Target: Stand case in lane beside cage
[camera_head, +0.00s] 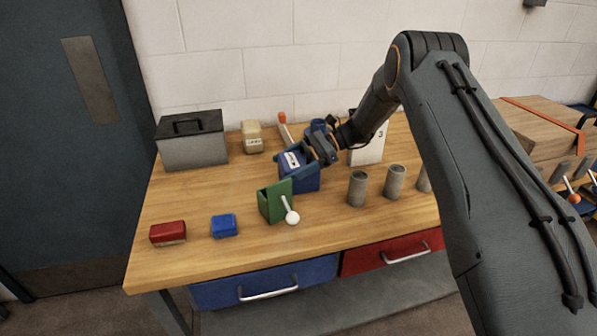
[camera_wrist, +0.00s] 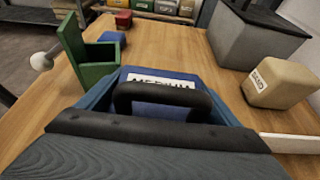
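A blue case (camera_head: 305,180) with a white label stands on the wooden bench, right behind a green bracket. In the wrist view the blue case (camera_wrist: 206,83) fills the middle; its label seems to read MEDIUM, and a black loop handle (camera_wrist: 160,92) crosses in front of it. My gripper (camera_head: 318,151) is at the top of the case, close to or touching it. The fingertips are not clear, so I cannot tell whether they close on it. A white panel marked 3 (camera_head: 370,150) stands to the right, partly behind my arm. I cannot make out a cage or lane for certain.
The green bracket (camera_head: 271,205) has a white-knobbed lever. Several grey cylinders (camera_head: 357,188) stand at the right. A grey box with a black lid (camera_head: 193,151) and a beige block (camera_head: 251,137) are behind. Red (camera_head: 167,233) and blue (camera_head: 224,226) blocks lie at front left.

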